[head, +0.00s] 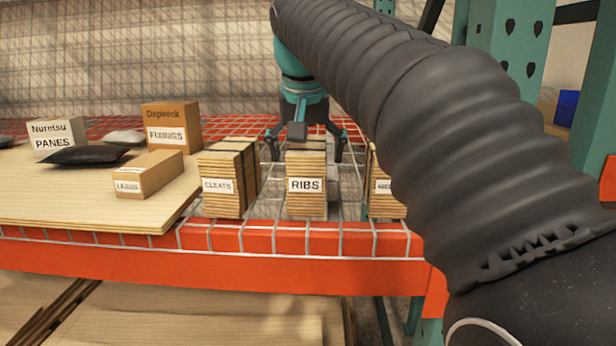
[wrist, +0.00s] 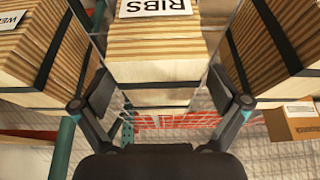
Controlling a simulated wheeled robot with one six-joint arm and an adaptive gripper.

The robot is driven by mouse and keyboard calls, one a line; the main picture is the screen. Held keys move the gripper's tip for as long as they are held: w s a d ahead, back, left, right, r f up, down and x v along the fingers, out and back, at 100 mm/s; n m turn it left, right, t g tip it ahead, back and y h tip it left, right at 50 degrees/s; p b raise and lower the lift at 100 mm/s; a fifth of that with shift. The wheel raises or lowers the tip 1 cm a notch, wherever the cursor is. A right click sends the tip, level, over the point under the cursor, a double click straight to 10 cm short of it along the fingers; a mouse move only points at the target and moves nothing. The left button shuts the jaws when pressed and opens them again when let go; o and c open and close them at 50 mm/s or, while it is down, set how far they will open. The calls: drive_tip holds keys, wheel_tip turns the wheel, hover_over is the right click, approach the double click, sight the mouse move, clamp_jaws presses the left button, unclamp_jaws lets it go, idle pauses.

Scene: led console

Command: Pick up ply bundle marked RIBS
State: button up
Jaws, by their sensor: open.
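The ply bundle marked RIBS (head: 306,198) stands upright on the wire shelf, between two other bundles. Its white label faces the head camera. In the wrist view the RIBS bundle (wrist: 155,55) fills the top middle, with its label upside down. My gripper (head: 307,145) is over and behind the bundle in the head view. In the wrist view my gripper (wrist: 160,100) is open, with one finger on each side of the bundle's near end. I see no clear contact between fingers and bundle.
The CLEATS bundle (head: 224,185) stands close on the left, and a third bundle (head: 384,195) on the right, partly hidden by my arm. A green upright (head: 515,45) stands at right.

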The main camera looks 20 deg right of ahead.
drive_tip(key=shift+x, duration=1.8)
drive_tip(key=shift+d+f, duration=0.1)
drive_tip(key=shift+f, duration=0.05)
drive_tip(key=shift+f, duration=0.15)
drive_tip(key=c, duration=1.5)
